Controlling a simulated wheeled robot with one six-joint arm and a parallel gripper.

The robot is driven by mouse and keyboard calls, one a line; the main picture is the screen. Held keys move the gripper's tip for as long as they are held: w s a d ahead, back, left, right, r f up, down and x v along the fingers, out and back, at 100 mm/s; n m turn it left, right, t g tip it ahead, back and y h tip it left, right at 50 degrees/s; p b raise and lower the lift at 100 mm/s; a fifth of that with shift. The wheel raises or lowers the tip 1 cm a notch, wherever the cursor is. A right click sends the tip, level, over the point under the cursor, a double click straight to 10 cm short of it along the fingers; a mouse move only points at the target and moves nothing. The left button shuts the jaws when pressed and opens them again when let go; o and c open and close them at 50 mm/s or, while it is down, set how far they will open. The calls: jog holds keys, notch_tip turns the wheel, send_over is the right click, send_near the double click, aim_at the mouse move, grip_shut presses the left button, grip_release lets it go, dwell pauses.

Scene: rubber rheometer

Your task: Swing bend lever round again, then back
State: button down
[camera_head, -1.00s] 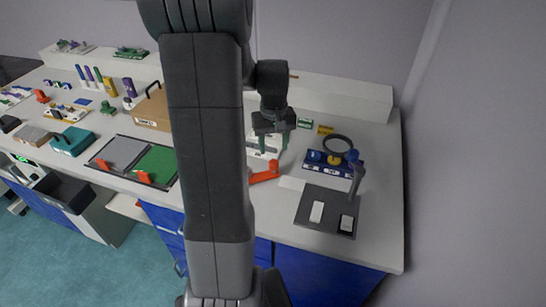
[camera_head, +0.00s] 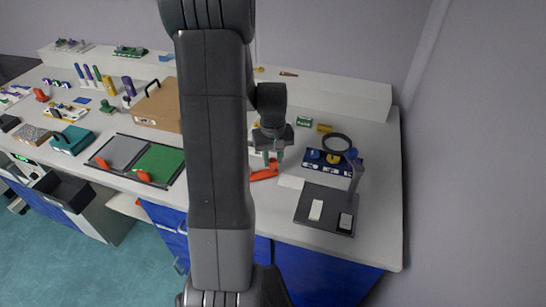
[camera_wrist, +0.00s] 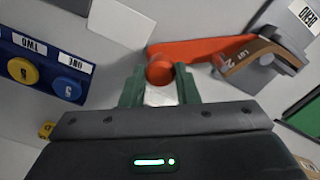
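The orange-red bend lever (camera_head: 262,175) lies low over the bench, in front of my gripper in the head view. In the wrist view the lever arm (camera_wrist: 205,50) runs to the right from a round orange knob (camera_wrist: 160,71). My gripper (camera_head: 272,158) points down above the lever's end. In the wrist view my gripper (camera_wrist: 160,80) has its two green fingers apart, one on each side of the knob, with a small gap showing at each side. The device under the lever is mostly hidden by my arm in the head view.
A blue block with round buttons (camera_head: 318,158) and a magnifier ring (camera_head: 337,143) stand to the right. A dark plate with white pads (camera_head: 328,210) lies in front of them. A tan part marked LGT (camera_wrist: 250,58) sits beside the lever. A brown case (camera_head: 158,105) stands left.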

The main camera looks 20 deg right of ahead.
jog(key=shift+s, duration=0.2)
jog(key=shift+s+a+m+b, duration=0.2)
jog(key=shift+s+m+b, duration=0.2)
jog(key=shift+s+m, duration=0.5)
jog(key=shift+s+a+m+b, duration=0.15)
jog(key=shift+s+m+b, duration=0.2)
jog(key=shift+s+m, duration=0.55)
jog(key=shift+s+a+m, duration=0.4)
jog(key=shift+s+m, duration=0.4)
jog(key=shift+m, duration=0.2)
jog(key=shift+s+a+m+b, duration=0.55)
jog(key=shift+s+a+m, duration=0.2)
jog(key=shift+s+m, duration=0.4)
jog(key=shift+s+a+m+b, duration=0.15)
jog(key=shift+s+a+m, duration=0.4)
jog(key=shift+a+m, duration=0.35)
jog(key=shift+s+a+m+b, duration=0.15)
jog(key=shift+s+a+m, duration=0.45)
jog(key=shift+m, duration=0.45)
jog(key=shift+s+a+m, duration=0.3)
jog(key=shift+a+m, duration=0.65)
jog(key=shift+s+a+m, duration=0.3)
jog(key=shift+a+m, duration=0.65)
jog(key=c, duration=1.1)
grip_release()
jog(key=shift+a, duration=0.1)
